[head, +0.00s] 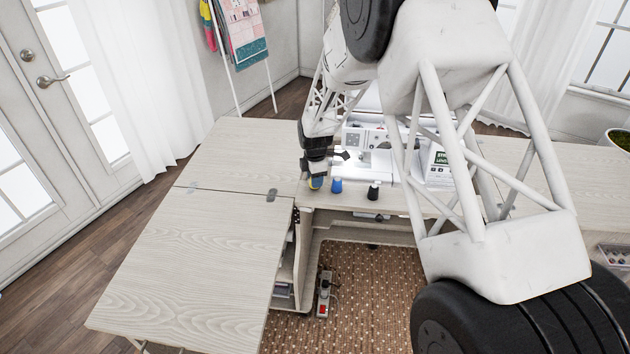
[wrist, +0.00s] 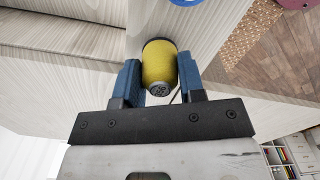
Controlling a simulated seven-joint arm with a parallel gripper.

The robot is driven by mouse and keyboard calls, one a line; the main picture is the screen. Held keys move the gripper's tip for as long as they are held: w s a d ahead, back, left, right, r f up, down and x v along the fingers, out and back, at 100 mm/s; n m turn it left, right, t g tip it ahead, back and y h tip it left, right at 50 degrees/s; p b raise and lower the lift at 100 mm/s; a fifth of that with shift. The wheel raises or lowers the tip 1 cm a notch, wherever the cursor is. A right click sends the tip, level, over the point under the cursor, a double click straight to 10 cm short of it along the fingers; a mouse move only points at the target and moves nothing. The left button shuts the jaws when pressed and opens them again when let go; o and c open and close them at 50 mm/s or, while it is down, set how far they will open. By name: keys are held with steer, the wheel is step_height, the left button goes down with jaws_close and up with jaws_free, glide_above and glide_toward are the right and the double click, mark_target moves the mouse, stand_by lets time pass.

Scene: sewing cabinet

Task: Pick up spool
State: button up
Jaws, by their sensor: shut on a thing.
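A yellow spool (wrist: 159,65) sits between the two blue fingers of my gripper (wrist: 157,78) in the wrist view, and the fingers are shut on it. In the head view my gripper (head: 316,182) is at the front edge of the cabinet top, left of the other spools, with a bit of yellow showing between its fingers. A blue spool (head: 336,185) and a black spool (head: 374,190) stand upright to its right. I cannot tell whether the yellow spool touches the tabletop.
A white sewing machine (head: 378,140) stands behind the spools. The left leaf (head: 190,260) of the cabinet top is bare. A power strip (head: 324,294) lies on the rug below.

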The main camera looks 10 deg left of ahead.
steer(key=r, duration=0.2)
steer(key=shift+s+d+r, duration=0.15)
steer(key=shift+s+r, duration=0.15)
steer(key=s+d, duration=0.2)
steer(key=s, duration=0.5)
steer(key=s+d+r, duration=0.1)
steer(key=s+d, duration=0.2)
steer(key=s, duration=0.4)
steer(key=shift+s+r, duration=0.15)
steer(key=shift+s, duration=0.05)
steer(key=shift+d, duration=0.1)
steer(key=shift+w, duration=0.1)
steer(key=w+d+r, duration=0.4)
steer(key=w+d, duration=0.1)
steer(key=w, duration=0.4)
steer(key=w+d+r, duration=0.4)
steer(key=w+d, duration=0.1)
steer(key=w, duration=0.5)
steer(key=w+d+r, duration=0.4)
steer(key=w+d, duration=0.2)
steer(key=w, duration=0.3)
steer(key=shift+w+r, duration=0.15)
steer(key=shift+r, duration=0.1)
steer(key=shift+w, duration=0.2)
steer(key=shift+w+f, duration=0.15)
steer(key=shift+w, duration=1.5)
steer(key=shift+w+f, duration=0.1)
steer(key=shift+w, duration=1.5)
